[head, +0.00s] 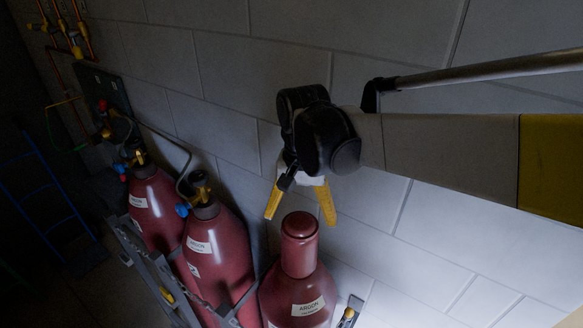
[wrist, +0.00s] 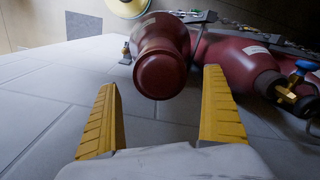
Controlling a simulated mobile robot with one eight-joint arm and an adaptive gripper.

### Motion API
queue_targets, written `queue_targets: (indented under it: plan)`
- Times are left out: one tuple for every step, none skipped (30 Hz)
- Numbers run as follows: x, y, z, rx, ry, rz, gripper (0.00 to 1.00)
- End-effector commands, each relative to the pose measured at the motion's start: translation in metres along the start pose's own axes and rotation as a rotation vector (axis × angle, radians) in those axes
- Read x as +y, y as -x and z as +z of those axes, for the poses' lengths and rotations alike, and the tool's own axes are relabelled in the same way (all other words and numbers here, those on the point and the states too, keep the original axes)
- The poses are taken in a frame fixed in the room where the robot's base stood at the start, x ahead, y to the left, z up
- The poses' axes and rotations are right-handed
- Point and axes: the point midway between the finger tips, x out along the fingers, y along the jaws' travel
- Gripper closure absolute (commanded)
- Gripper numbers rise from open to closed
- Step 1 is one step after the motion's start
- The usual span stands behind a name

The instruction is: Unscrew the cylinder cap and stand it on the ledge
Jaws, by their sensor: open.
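The cylinder cap (head: 299,240) is a dark red dome on top of the nearest red cylinder (head: 300,303), which is labelled ARGON. In the wrist view the cap (wrist: 160,75) faces me, ahead of and between the two yellow fingers. My gripper (head: 299,215) is open and empty, with its yellow fingers spread. In the head view the fingertips overlap the cap's upper part and sit close to it. I cannot tell whether either finger touches it. The ledge cannot be made out for certain in either view.
Two more red argon cylinders (head: 217,247) with valves and hoses stand to the left behind a grey metal rack (head: 152,275). A grey block wall (head: 235,85) runs close behind them. Copper pipes (head: 75,32) are at the upper left, and a blue ladder (head: 45,185) is at the far left.

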Motion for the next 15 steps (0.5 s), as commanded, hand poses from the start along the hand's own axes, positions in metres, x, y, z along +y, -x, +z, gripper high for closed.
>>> queue_targets:
  plan:
    - [0.0, -0.011, 0.0, 0.0, 0.0, 0.0, 0.03]
    - [0.0, -0.016, 0.0, 0.0, 0.0, 0.0, 0.03]
    - [0.0, -0.021, 0.0, 0.0, 0.0, 0.0, 0.03]
    - [0.0, -0.025, 0.0, 0.0, 0.0, 0.0, 0.03]
    - [0.0, -0.029, 0.0, 0.0, 0.0, 0.0, 0.03]
    - [0.0, -0.034, 0.0, 0.0, 0.0, 0.0, 0.03]
    - [0.0, -0.037, 0.0, 0.0, 0.0, 0.0, 0.03]
    - [0.0, -0.041, 0.0, 0.0, 0.0, 0.0, 0.03]
    - [0.0, -0.045, 0.0, 0.0, 0.0, 0.0, 0.03]
    - [0.0, -0.047, 0.0, 0.0, 0.0, 0.0, 0.03]
    - [0.0, -0.05, 0.0, 0.0, 0.0, 0.0, 0.03]
    - [0.0, -0.053, 0.0, 0.0, 0.0, 0.0, 0.03]
    - [0.0, -0.055, 0.0, 0.0, 0.0, 0.0, 0.03]
    - [0.0, -0.056, 0.0, 0.0, 0.0, 0.0, 0.03]
    - [0.0, -0.058, 0.0, 0.0, 0.0, 0.0, 0.03]
